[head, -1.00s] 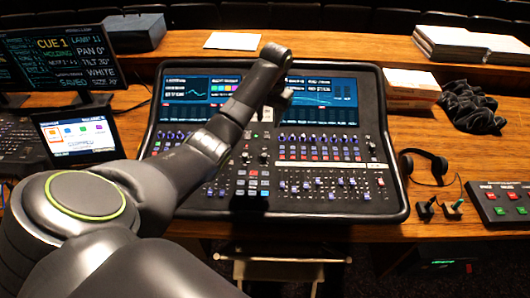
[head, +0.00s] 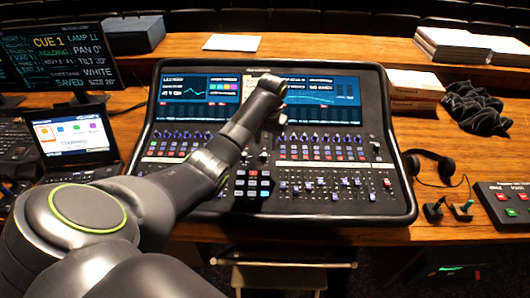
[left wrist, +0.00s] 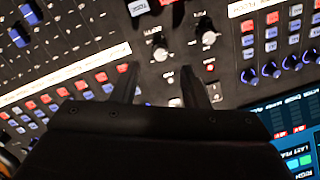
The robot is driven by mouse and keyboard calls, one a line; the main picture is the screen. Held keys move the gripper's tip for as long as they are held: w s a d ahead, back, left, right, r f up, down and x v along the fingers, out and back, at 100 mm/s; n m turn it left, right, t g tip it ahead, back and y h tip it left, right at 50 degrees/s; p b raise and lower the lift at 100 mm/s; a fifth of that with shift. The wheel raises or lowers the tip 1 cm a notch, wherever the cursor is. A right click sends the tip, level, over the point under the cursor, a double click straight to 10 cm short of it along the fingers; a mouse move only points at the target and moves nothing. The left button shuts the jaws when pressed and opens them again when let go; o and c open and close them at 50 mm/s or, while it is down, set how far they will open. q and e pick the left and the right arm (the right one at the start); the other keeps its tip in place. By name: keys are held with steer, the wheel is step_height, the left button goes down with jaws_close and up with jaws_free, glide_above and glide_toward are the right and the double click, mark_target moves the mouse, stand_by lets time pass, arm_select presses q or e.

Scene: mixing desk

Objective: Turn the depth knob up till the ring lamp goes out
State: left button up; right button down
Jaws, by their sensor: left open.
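The mixing desk (head: 385,205) fills the middle of the head view, with two screens and rows of faders and knobs. My left gripper (head: 274,120) is over its middle, mostly hidden behind my wrist. In the left wrist view my left gripper (left wrist: 158,72) is open and empty, its two dark fingers apart above the panel. Two black knobs with pale caps, a left one (left wrist: 159,50) and a right one (left wrist: 206,37), show just beyond the fingertips. Their labels are too blurred to tell which is depth. I cannot make out a lit ring lamp. My right gripper is not in view.
A laptop (head: 75,142) and a monitor (head: 75,57) stand at left. Headphones (head: 430,165), a black cloth (head: 477,108) and a small button box (head: 508,203) lie at right. Colored buttons and blue knobs (left wrist: 270,69) surround the fingers in the wrist view.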

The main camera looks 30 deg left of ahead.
mark_target(265, 154)
arm_select(q)
steer(key=f, duration=0.5)
steer(key=shift+a+f, duration=0.25)
steer(key=shift+f, duration=0.05)
steer(key=shift+s, duration=0.1)
steer(key=shift+c, duration=0.4)
jaws_close()
steer(key=shift+r+p, duration=0.1)
steer(key=shift+p, duration=0.3)
